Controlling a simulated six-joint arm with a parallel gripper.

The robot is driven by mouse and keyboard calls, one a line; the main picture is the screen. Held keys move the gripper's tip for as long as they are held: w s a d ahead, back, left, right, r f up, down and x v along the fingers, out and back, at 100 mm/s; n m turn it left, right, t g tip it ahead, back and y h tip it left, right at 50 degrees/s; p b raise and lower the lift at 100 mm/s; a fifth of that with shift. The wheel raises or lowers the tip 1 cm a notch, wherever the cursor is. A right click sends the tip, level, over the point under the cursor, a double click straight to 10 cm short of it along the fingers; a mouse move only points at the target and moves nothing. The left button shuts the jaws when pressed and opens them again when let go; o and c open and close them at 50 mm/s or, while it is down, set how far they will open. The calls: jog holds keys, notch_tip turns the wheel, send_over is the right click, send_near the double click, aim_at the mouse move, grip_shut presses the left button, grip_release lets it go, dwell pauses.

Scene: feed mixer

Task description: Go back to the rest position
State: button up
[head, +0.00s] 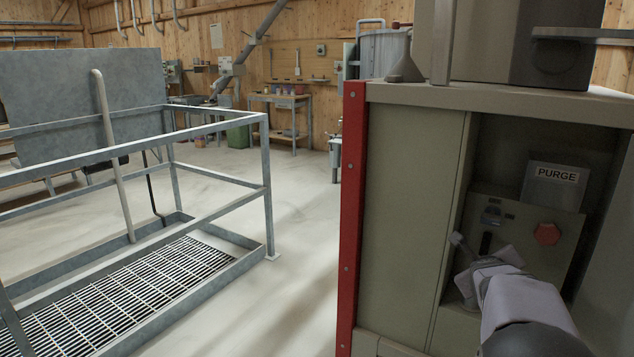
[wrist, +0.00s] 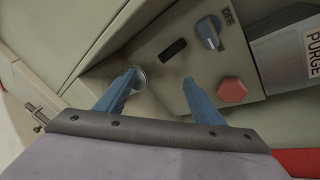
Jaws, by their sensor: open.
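My gripper (head: 464,262) is in front of the control panel (head: 520,236) in the cabinet recess at the right of the head view. In the wrist view its two blue fingers (wrist: 160,80) stand apart with nothing between them. The left fingertip overlaps a round metal disc (wrist: 139,78) in the picture; I cannot tell whether they touch. The right fingertip appears near a red hexagonal knob (wrist: 231,90), with a visible gap. A blue-grey selector switch (wrist: 208,34) sits beside an OFF label, near a dark slot (wrist: 173,49).
A box marked PURGE (head: 555,184) stands above the panel. The cabinet's side walls, grey-green front (head: 410,215) and red edge strip (head: 352,215) border the recess. A metal railing (head: 266,190) surrounds a floor grate (head: 120,300) at left. Open floor (head: 290,230) lies between them.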

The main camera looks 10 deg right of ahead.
jog(key=a+f+n+y, duration=0.4)
jog(key=a+f+n, duration=0.2)
jog(key=a, duration=0.6)
jog(key=a+f+n+y, duration=0.4)
jog(key=a+f+n, duration=0.2)
jog(key=a, duration=0.5)
jog(key=s+a+f+n+g+y+p, duration=0.1)
jog(key=s+a+f+n+g, duration=0.2)
jog(key=s+a+n, duration=0.45)
jog(key=s+a+f+n+g+y+p, duration=0.1)
jog(key=s+a+f+n+g, duration=0.2)
jog(key=s+a+n, duration=0.45)
jog(key=s+f+n+g+h+p, duration=0.15)
jog(key=s+n+g, duration=0.25)
jog(key=s+n, duration=0.55)
notch_tip(320, 180, up, 22)
jog(key=m+p, duration=0.1)
jog(key=p, duration=2)
jog(key=shift+a+f+t+p, duration=0.15)
jog(key=shift+f+t+p, duration=0.1)
jog(key=shift+t+p, duration=0.05)
